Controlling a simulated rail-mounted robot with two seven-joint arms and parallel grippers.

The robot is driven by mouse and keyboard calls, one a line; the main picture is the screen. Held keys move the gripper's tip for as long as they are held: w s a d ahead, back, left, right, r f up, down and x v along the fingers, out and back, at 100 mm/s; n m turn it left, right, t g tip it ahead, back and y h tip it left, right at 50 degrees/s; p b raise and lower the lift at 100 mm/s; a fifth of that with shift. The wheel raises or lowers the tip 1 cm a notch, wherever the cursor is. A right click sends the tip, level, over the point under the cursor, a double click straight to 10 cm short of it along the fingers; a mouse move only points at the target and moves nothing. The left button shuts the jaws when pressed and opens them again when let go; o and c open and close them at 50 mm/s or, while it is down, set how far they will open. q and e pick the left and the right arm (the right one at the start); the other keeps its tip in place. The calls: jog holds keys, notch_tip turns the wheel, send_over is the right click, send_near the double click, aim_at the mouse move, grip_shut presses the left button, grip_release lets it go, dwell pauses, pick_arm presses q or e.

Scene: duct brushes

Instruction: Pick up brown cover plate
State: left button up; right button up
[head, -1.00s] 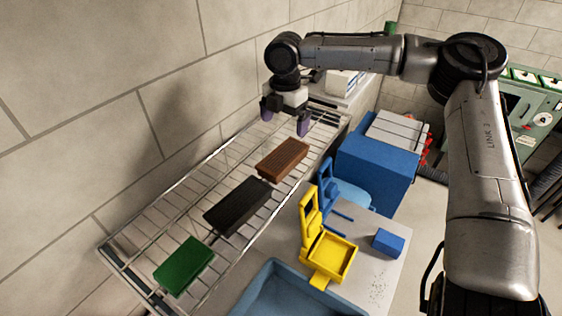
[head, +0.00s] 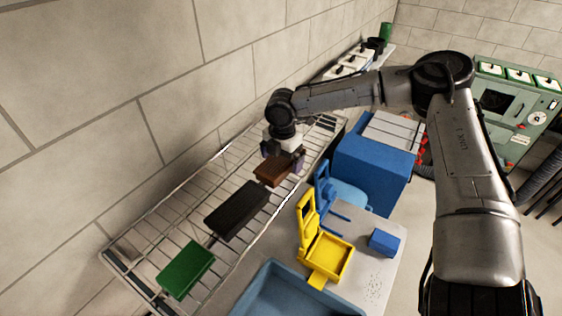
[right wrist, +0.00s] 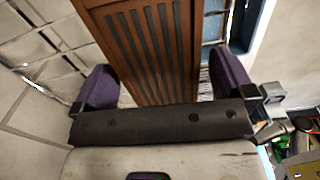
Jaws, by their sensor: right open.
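The brown cover plate (head: 273,172) lies on the wire rack, beyond the black plate; its far part is hidden under my right gripper. My right gripper (head: 282,163) is over the plate's far end. In the right wrist view the slatted brown plate (right wrist: 148,45) runs between the two purple fingers of my right gripper (right wrist: 165,85). The fingers are open, one on each side, with a visible gap on the left; the gap on the right looks small. My left gripper is not in view.
A black plate (head: 237,210) and a green plate (head: 187,270) lie nearer on the wire rack (head: 142,243). The block wall runs close along its left. A yellow holder (head: 324,256), a blue holder (head: 324,192), a blue block (head: 384,242) and a blue bin (head: 374,172) stand to the right.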

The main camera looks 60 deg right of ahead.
jog(key=shift+f, duration=0.3)
jog(key=c, duration=1)
